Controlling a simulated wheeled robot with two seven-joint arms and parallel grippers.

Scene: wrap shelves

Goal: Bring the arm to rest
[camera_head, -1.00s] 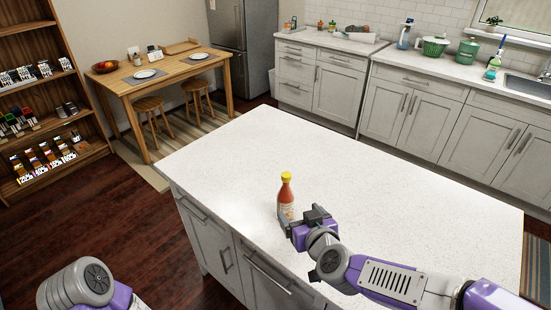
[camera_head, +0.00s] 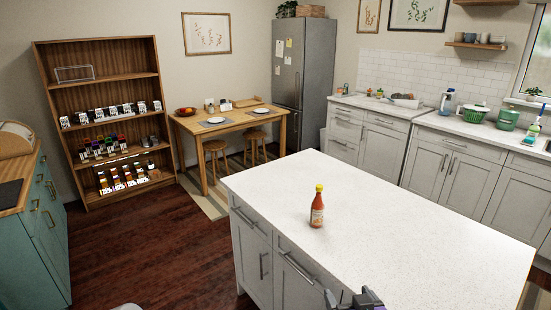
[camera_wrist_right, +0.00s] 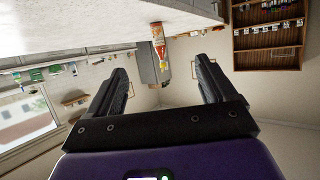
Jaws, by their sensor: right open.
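My right gripper (camera_head: 354,298) shows at the bottom edge of the head view, near the front side of the island. In the right wrist view its two fingers (camera_wrist_right: 160,85) are apart with nothing between them. An orange-red sauce bottle (camera_head: 317,206) with a yellow cap stands upright on the white island top (camera_head: 400,225), clear of the gripper. The bottle also shows beyond the fingers in the wrist view (camera_wrist_right: 159,44). My left gripper is out of view.
A wooden shelf (camera_head: 105,60) with several rows of small items stands at the back left. A dining table (camera_head: 228,122) with stools is beside the fridge (camera_head: 300,75). A teal cabinet (camera_head: 45,240) is at the left. Dark floor lies open between it and the island.

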